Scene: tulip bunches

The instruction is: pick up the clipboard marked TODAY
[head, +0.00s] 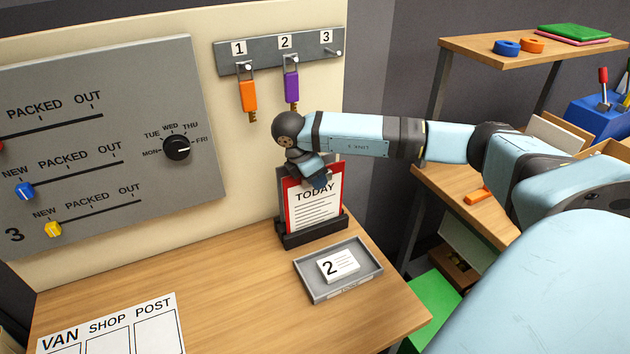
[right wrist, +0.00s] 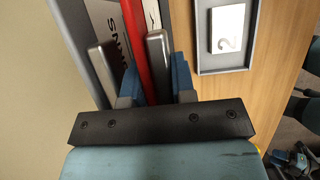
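The clipboard marked TODAY (head: 314,208) has a red board and a white lined sheet. It stands upright, leaning slightly, in a dark holder (head: 312,236) on the desk. My right gripper (head: 318,181) is at its top edge, covering part of it. In the right wrist view, the red clipboard edge (right wrist: 134,35) runs between my two open fingers (right wrist: 132,66), with a gap visible on the left side. Another board with dark lettering (right wrist: 108,32) stands just behind it. My left gripper is not in view.
A grey tray (head: 313,291) with a card marked 2 (head: 338,265) lies in front of the holder. Orange (head: 248,95) and purple (head: 291,87) key tags hang on wall hooks above. A slider panel (head: 110,140) is at left. The desk's middle is clear.

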